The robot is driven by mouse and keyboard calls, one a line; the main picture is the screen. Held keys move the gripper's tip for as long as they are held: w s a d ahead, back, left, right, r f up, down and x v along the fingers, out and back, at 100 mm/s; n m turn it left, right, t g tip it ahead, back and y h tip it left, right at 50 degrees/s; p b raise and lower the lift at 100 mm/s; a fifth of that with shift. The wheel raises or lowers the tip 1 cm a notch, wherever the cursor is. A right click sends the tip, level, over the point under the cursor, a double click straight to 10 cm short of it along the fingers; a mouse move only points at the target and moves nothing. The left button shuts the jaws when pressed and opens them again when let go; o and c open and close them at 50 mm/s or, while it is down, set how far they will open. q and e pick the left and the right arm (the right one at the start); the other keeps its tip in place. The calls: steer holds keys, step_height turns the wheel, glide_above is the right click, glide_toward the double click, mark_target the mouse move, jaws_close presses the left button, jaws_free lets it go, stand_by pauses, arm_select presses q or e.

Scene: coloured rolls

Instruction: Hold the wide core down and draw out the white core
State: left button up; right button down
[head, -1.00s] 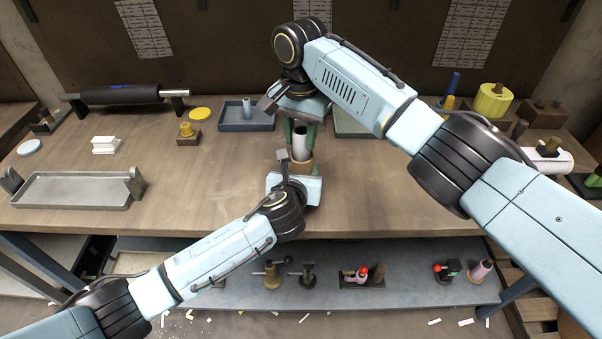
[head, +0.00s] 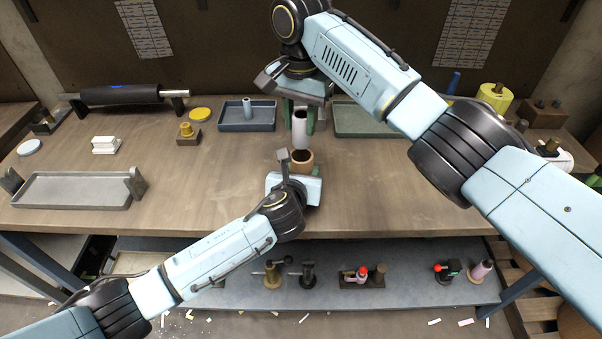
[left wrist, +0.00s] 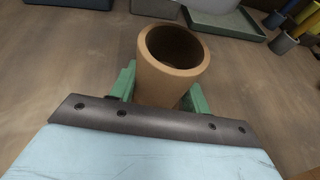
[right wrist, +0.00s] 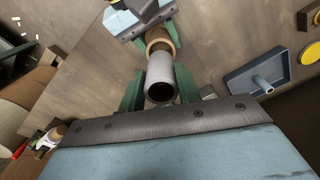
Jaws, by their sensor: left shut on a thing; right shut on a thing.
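The wide core (head: 303,164) is a tan open tube standing upright on the workbench. My left gripper (left wrist: 161,88) is shut on it, with green fingers on both sides; the left wrist view shows its hollow inside (left wrist: 175,48) dark and empty. The white core (head: 300,132) is a pale, narrower tube held upright just above the wide core, whose dark opening shows below it. My right gripper (head: 301,114) is shut on the white core, which also shows between the green fingers in the right wrist view (right wrist: 160,72).
A blue-grey tray (head: 232,126) with a small peg stands left of the white core, and a green tray (head: 365,131) right behind. A long grey tray (head: 72,203) lies at the left. A yellow roll (head: 494,97) stands at the back right.

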arm_select(q)
steer(key=shift+s+a+f, duration=0.15)
steer(key=shift+f, duration=0.3)
arm_select(e)
steer(key=shift+r, duration=0.15)
steer(key=s+a+r, duration=0.2)
steer(key=s+r, duration=0.2)
steer(key=s, duration=0.3)
steer(key=shift+a, duration=0.3)
stand_by(0.4)
arm_select(q)
steer(key=o, duration=1.2)
steer(key=shift+d+r, duration=0.15)
steer(key=shift+d, duration=0.05)
steer(key=shift+r, duration=0.2)
arm_select(e)
steer(key=shift+w+d+f, duration=0.1)
steer(key=shift+w, duration=0.05)
